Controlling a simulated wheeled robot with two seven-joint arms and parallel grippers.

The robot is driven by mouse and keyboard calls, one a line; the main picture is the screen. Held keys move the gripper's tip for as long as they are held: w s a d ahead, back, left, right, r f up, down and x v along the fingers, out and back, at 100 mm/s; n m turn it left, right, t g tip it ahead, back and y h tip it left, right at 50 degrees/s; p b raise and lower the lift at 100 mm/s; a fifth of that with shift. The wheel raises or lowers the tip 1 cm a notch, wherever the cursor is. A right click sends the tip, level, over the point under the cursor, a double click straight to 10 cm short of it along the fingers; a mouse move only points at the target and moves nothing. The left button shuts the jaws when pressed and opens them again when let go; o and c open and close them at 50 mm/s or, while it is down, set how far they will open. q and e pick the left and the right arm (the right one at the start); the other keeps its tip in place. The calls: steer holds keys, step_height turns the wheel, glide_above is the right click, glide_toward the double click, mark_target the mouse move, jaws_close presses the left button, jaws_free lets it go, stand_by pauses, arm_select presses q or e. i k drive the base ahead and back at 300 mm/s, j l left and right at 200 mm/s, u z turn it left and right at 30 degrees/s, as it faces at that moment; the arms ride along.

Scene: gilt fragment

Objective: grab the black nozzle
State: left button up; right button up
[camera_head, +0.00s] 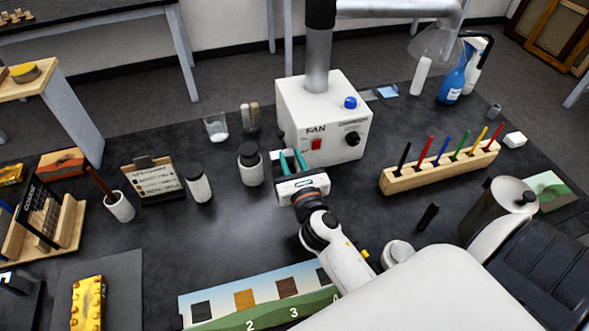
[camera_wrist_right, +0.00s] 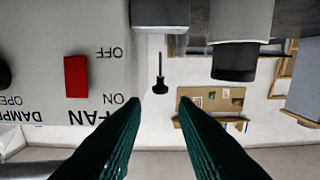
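A small dark piece (camera_head: 281,134), likely the black nozzle, shows at the left side of the white fan box in the head view. In the right wrist view, which is upside down, a black piece with a thin stem and a rounded end (camera_wrist_right: 160,86) shows between the finger lines, beyond the tips. My right gripper (camera_head: 291,154) is open, with teal fingers, at the box's lower left front. In the wrist view its fingers (camera_wrist_right: 160,104) are spread with nothing between them. The left gripper is not in view.
The fan box (camera_head: 295,105) is close beside the right fingers. A white bottle with a black cap (camera_head: 250,168) stands just left. A glass beaker (camera_head: 215,127) is further back. A pen rack (camera_head: 440,171) and a small black piece (camera_head: 428,218) are on the right.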

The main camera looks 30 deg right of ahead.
mark_target(433, 209)
steer(key=k+j, duration=0.2)
steer(key=k, duration=0.3)
steer(key=k+j, duration=0.2)
steer(key=k, duration=0.25)
steer(key=k+j, duration=0.15)
steer(key=k, duration=0.35)
